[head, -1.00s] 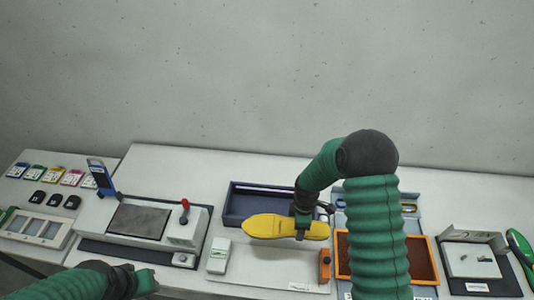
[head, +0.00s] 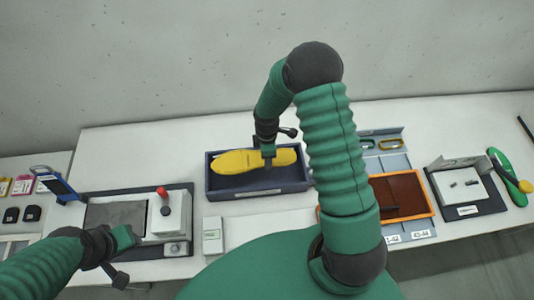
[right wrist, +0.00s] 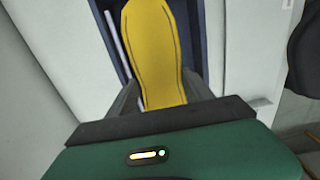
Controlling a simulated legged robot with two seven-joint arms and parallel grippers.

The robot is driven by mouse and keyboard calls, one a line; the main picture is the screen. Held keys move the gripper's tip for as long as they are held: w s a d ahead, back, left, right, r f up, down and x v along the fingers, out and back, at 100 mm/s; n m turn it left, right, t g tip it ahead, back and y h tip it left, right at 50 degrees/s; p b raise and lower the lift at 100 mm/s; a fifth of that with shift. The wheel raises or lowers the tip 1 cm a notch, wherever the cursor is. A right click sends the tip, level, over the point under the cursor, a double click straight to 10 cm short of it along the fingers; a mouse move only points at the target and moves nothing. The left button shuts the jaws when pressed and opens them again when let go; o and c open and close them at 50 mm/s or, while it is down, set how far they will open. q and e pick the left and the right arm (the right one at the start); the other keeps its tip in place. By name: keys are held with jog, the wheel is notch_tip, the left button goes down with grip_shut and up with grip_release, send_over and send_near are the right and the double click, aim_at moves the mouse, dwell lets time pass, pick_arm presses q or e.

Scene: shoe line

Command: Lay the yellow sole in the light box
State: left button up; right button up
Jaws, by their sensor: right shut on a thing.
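The yellow sole (head: 238,162) is held flat and lengthwise over the dark blue open box (head: 262,193), within its outline in the head view. I cannot tell whether it touches the box floor. My right gripper (head: 268,158) is shut on the sole near its right part. In the right wrist view the sole (right wrist: 152,50) runs away between the fingers, with the box's dark wall (right wrist: 193,50) beside it and a pale strip (right wrist: 118,45) along the other side. My left gripper (head: 122,250) hangs empty near the grey press at the left; its finger gap is unclear.
A small white device (head: 212,236) is in front.

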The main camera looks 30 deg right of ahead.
notch_tip(320, 180, down, 10)
jog(key=b, duration=0.6)
jog(key=shift+d, duration=0.1)
jog(key=shift+r, duration=0.1)
jog(key=shift+d, duration=0.1)
jog(key=o, duration=1.5)
jog(key=shift+o, duration=1)
notch_tip(320, 180, up, 17)
jog(key=shift+f+b, duration=0.15)
jog(key=shift+b, duration=1.05)
